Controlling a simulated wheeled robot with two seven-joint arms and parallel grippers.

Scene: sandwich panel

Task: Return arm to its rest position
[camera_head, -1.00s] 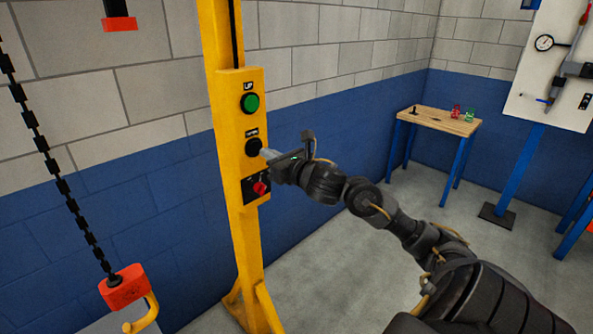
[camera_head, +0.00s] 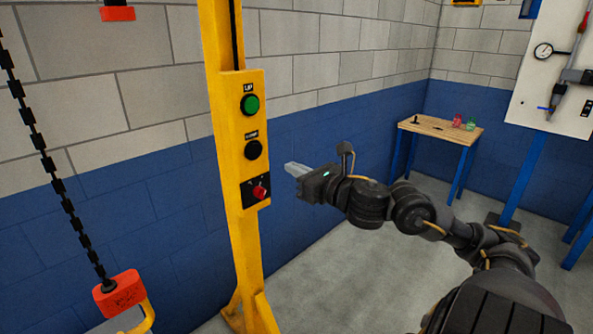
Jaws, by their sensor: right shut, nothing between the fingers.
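My right gripper (camera_head: 296,170) is shut and empty. It points left toward the yellow control post (camera_head: 237,210) and stands apart from it, to the right of its buttons. The right arm comes in from the lower right. The post's panel carries a green UP button (camera_head: 250,104), a black button (camera_head: 253,150) below it and a red knob (camera_head: 259,192) at the bottom. All three are uncovered. My left gripper does not show.
A red hoist block with a yellow hook (camera_head: 121,293) hangs from a black chain (camera_head: 58,185) at the left. A wooden table (camera_head: 440,128) with small items stands at the back right, near a white board (camera_head: 553,75) with a gauge. Floor between post and table is clear.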

